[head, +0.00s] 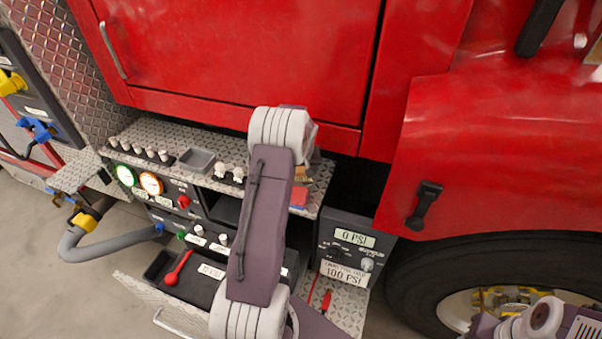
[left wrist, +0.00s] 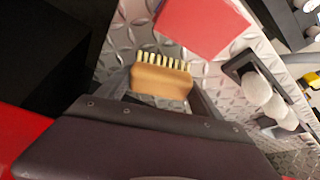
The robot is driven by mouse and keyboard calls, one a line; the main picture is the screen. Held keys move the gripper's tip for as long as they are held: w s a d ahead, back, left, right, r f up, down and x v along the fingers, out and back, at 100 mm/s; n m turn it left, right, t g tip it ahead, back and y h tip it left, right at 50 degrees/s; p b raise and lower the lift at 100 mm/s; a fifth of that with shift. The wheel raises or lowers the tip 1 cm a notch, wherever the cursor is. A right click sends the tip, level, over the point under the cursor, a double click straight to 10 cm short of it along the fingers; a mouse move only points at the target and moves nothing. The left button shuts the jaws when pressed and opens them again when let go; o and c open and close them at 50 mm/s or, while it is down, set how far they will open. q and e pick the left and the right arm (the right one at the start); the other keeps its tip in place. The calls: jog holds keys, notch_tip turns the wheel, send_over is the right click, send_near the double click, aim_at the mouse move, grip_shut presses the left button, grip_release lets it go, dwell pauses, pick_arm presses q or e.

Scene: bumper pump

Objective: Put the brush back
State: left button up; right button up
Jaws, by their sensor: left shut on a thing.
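The brush (left wrist: 160,82), with a tan wooden back and pale bristles, shows in the left wrist view between the fingers of my left gripper (left wrist: 162,97). The gripper is shut on it, bristles facing away from my palm. Behind it is the diamond-plate shelf; I cannot tell whether the brush touches it. In the head view a small tan part of the brush (head: 300,173) shows beside my left wrist, which hides most of the gripper. My right gripper is not in view; only part of my right arm shows at the bottom right.
A red flat thing (head: 299,196) lies on the metal shelf (head: 205,135) near the brush. A grey tray (head: 197,160) and white knobs (head: 228,172) are to the left. Below is an open drawer with a red spoon-like tool (head: 176,268). The red truck body (head: 235,55) rises behind.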

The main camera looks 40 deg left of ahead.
pick_arm(q)
jog(key=x, duration=0.2)
jog(key=shift+d+f, duration=0.15)
jog(key=shift+f, duration=0.3)
jog(key=shift+s, duration=0.1)
jog(key=shift+s, duration=0.1)
jog(key=shift+f, duration=0.1)
jog(key=o, duration=1.6)
